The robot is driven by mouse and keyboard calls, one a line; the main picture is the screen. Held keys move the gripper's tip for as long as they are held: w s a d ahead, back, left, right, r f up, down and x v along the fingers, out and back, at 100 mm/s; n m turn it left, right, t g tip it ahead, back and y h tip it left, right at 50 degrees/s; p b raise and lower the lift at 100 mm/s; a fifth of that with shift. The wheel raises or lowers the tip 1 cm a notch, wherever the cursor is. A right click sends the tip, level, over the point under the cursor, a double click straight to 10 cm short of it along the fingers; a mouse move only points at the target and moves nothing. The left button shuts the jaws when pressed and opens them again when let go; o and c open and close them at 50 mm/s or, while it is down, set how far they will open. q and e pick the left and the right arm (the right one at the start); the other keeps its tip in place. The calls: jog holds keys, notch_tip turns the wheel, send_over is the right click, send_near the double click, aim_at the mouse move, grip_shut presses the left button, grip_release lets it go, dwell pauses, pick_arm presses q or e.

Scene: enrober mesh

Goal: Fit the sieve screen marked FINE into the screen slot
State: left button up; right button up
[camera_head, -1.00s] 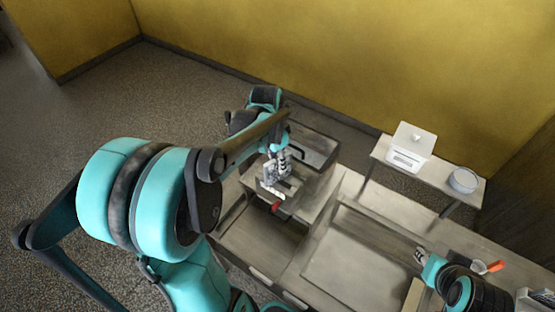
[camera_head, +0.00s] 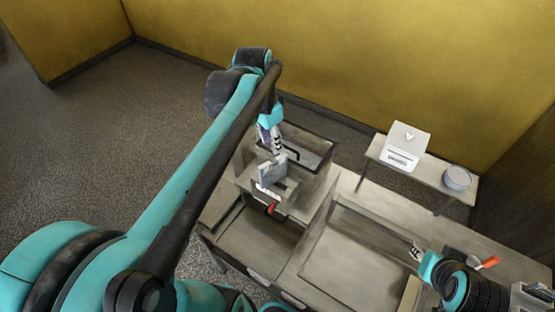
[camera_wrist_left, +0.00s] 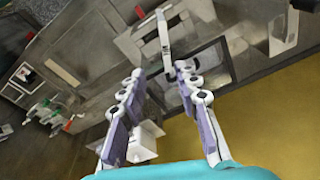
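A light grey panel (camera_head: 272,168), perhaps a sieve screen, stands upright at the front of the machine housing. No FINE marking can be read, and the screen slot cannot be clearly made out. My left gripper (camera_head: 272,138) is behind and above the panel, apart from it, beside the dark open bay (camera_head: 310,145). In the left wrist view, its two purple-padded fingers (camera_wrist_left: 157,110) are spread with nothing held between them. A pale bar-like handle (camera_wrist_left: 163,35) shows beyond the fingertips. My right gripper (camera_head: 416,252) is small at the right side of the bench; its opening cannot be told.
A red handle (camera_head: 272,208) sticks out at the machine's front. A side table (camera_head: 435,180) at the back right holds a white box (camera_head: 406,148) and a round grey tin (camera_head: 457,178). An orange-handled tool (camera_head: 489,262) lies at the right. A shallow bench area (camera_head: 350,255) is clear.

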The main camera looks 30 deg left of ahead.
pick_arm(q)
jog(key=s+d+f+n+t, duration=0.4)
jog(key=s+d+f+t, duration=0.1)
jog(key=s+d, duration=0.4)
jog(key=shift+d+f+n, duration=0.4)
jog(key=shift+f, duration=0.2)
